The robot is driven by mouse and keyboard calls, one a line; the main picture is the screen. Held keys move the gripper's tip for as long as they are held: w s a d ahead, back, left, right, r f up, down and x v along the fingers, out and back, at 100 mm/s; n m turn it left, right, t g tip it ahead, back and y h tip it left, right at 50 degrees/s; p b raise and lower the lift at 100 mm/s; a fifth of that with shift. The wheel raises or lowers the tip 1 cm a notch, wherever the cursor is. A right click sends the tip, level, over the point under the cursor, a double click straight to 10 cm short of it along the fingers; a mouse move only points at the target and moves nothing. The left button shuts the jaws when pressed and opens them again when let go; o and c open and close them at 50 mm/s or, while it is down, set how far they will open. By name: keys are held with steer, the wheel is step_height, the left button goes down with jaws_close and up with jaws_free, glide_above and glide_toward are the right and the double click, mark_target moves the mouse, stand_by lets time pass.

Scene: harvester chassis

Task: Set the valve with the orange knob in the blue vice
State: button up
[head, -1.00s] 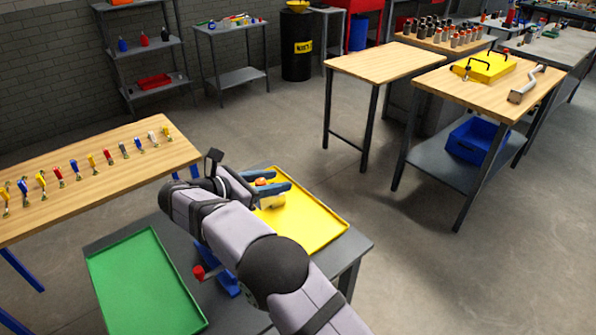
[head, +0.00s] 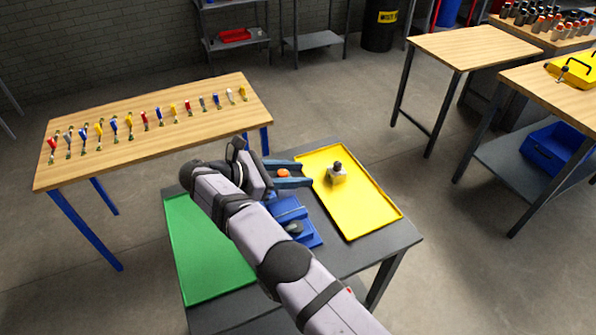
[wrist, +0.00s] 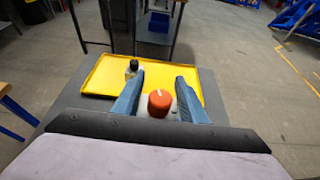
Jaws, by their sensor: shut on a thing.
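The valve with the orange knob (head: 283,173) is between the two blue fingers of my gripper (head: 306,174), which is shut on it. In the wrist view, its orange knob (wrist: 159,102) points up towards the camera, and its pale body is partly hidden beneath the knob. The blue vice (head: 312,238) stands on the grey bench between the green and yellow trays, partly hidden by my arm. My gripper is beyond the vice in the head view, with the valve apart from it.
A valve with a black knob (head: 338,172) stands on the yellow tray (head: 375,208), also visible in the wrist view (wrist: 132,68). The green tray (head: 205,255) looks empty. A wooden table (head: 150,135) at the left holds several small coloured items.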

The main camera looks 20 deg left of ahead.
steer(key=shift+r, duration=0.15)
steer(key=shift+f+b, duration=1.4)
steer(key=shift+f, duration=0.9)
steer(key=shift+f+b, duration=0.3)
steer(key=shift+b, duration=0.2)
stand_by(1.2)
steer(key=shift+f, duration=0.35)
steer(key=shift+f+b, duration=1.1)
steer(key=shift+b, duration=0.15)
stand_by(1.3)
steer(key=o, duration=1.4)
